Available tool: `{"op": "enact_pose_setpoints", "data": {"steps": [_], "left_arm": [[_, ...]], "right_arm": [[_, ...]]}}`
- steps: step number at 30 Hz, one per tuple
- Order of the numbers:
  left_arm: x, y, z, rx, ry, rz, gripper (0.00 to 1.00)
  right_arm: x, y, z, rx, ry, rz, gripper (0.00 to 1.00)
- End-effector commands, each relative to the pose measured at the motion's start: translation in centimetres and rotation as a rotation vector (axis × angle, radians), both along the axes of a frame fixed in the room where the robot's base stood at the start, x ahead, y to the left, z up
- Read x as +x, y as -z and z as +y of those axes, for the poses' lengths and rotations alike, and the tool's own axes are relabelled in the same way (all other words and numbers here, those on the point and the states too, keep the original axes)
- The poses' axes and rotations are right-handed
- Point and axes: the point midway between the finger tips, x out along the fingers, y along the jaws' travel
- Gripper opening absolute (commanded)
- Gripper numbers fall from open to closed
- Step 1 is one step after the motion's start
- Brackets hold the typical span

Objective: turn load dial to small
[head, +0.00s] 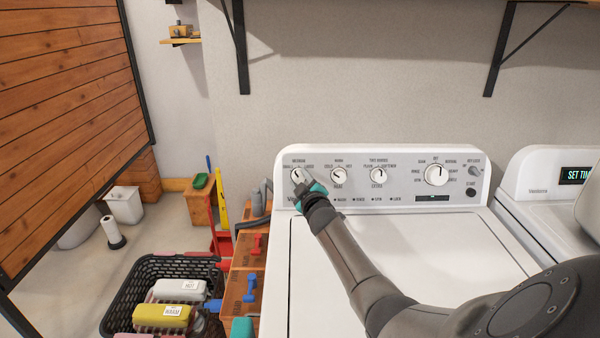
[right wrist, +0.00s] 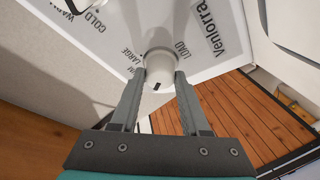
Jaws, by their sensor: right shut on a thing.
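The load dial (head: 296,174) is the leftmost white knob on the washer's control panel (head: 405,188). Labels for small, medium and large sit around its top. In the right wrist view the load dial (right wrist: 160,68) stands between my fingertips, with a short dark mark on its rim and the words LARGE and LOAD beside it. My right gripper (head: 305,182) reaches up to the panel and is shut on this dial. The right gripper (right wrist: 160,82) also shows in the wrist view with a finger on each side of the knob. My left gripper is out of view.
Two more small knobs (head: 339,175) and a larger cycle knob (head: 436,174) are to the right on the panel. A second machine (head: 545,190) stands at the right. A black basket (head: 130,285) with packages is at the lower left. Shelf brackets (head: 240,50) hang above.

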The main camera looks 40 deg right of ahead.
Motion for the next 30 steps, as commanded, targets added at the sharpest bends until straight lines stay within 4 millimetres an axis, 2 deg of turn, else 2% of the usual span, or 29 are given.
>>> {"op": "enact_pose_setpoints", "data": {"steps": [1, 3, 12, 30], "left_arm": [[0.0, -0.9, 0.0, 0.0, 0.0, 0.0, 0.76], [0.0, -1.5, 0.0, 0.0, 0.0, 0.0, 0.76], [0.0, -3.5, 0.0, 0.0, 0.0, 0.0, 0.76], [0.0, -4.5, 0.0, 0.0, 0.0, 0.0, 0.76]], "right_arm": [[-0.1, -0.3, -0.1, -0.035, -0.013, 0.033, 0.0], [-0.1, -0.3, -0.1, -0.08, -0.033, 0.071, 0.0], [-0.1, -0.3, -0.2, -0.235, -0.098, 0.2, 0.0], [0.0, -0.1, -0.1, -0.33, -0.138, 0.28, 0.0]]}}
